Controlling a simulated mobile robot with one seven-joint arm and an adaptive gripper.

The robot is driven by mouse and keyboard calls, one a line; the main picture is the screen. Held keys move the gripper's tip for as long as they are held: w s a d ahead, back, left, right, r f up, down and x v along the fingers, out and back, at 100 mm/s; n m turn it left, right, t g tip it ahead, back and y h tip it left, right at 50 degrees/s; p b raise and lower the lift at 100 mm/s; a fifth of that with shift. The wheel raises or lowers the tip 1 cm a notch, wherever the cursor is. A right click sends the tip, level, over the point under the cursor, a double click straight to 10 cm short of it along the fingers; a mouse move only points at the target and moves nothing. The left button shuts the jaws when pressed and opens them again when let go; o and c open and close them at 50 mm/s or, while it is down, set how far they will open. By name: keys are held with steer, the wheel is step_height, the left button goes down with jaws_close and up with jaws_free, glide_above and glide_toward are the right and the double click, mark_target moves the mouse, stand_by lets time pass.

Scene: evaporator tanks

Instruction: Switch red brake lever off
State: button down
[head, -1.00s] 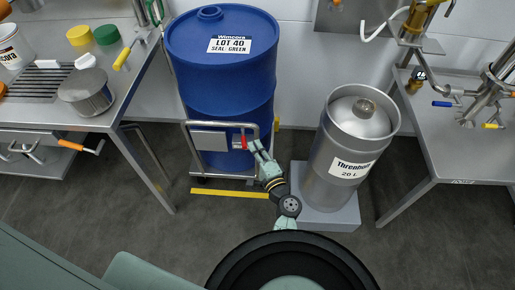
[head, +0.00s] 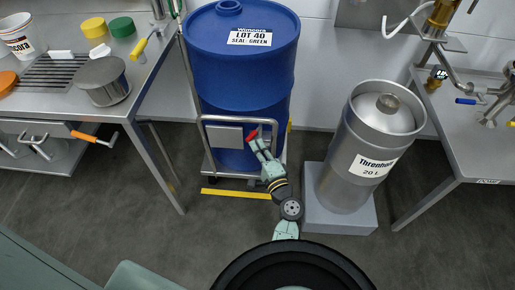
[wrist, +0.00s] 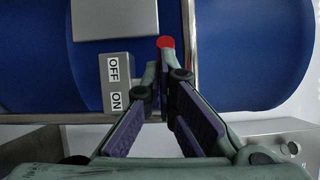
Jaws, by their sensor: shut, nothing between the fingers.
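A grey brake box (wrist: 118,85) left of my fingers has an OFF label (wrist: 114,68) above an ON label (wrist: 116,100). My gripper (wrist: 165,76) is shut and empty, its tips close to the lever. In the head view my gripper (head: 259,146) is at the lever's lower right. I cannot tell whether it touches the lever.
The blue drum (head: 243,65) stands on a trolley (head: 202,150). A steel keg (head: 360,150) stands on a grey block (head: 340,212) right of my arm. Steel tables flank both sides. A yellow floor strip (head: 235,194) lies before the trolley. Open floor is at front left.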

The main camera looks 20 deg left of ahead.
steer(key=shift+s+a, duration=0.1)
steer(key=shift+a, duration=0.25)
step_height(320, 180, up, 10)
steer(key=shift+d, duration=0.3)
stand_by(0.4)
stand_by(0.3)
